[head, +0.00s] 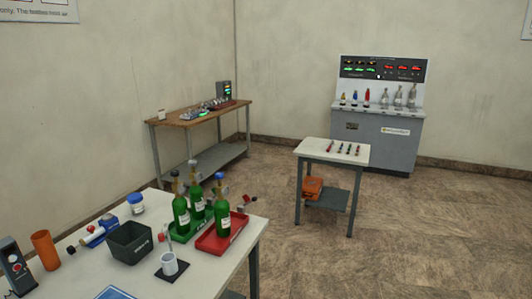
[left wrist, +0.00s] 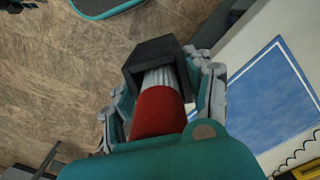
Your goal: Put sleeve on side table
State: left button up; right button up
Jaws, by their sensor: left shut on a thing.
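In the left wrist view my left gripper (left wrist: 160,95) is shut on a piece (left wrist: 157,110) with a red round section, a pale ribbed section and a dark square end. I cannot tell if this piece is the sleeve. A small white-topped table (head: 318,149) stands at the middle right of the head view, with several small coloured items on top and an orange box (head: 312,187) on its lower shelf. A wooden-topped table (head: 170,121) stands by the back wall. Neither table is marked as the side table. Neither gripper shows in the head view.
A grey console (head: 375,143) stands at the back right. Open floor (head: 420,230) lies around the small table.

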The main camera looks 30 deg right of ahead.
aim_at(314, 145)
jog(key=i+l+z, duration=0.35)
jog(key=l, duration=0.25)
jog(key=i+l+z, duration=1)
jog(key=i+z, duration=0.15)
jog(key=i, duration=0.25)
jog(key=i+z, duration=0.35)
jog(key=i, duration=0.2)
jog(key=i+u, duration=0.25)
jog(key=i, duration=0.3)
jog(key=i+l+u, duration=0.2)
jog(key=i, duration=0.3)
jog(key=i+l+u, duration=0.1)
jog(key=i+u, duration=0.15)
jog(key=i, duration=0.3)
jog(key=i+j, duration=0.1)
jog(key=i, duration=0.45)
jog(key=i+j+z, duration=0.1)
jog(key=i, duration=0.45)
jog(key=i+j, duration=0.2)
jog(key=i, duration=0.35)
jog(key=i+z, duration=0.25)
jog(key=i+j, duration=0.05)
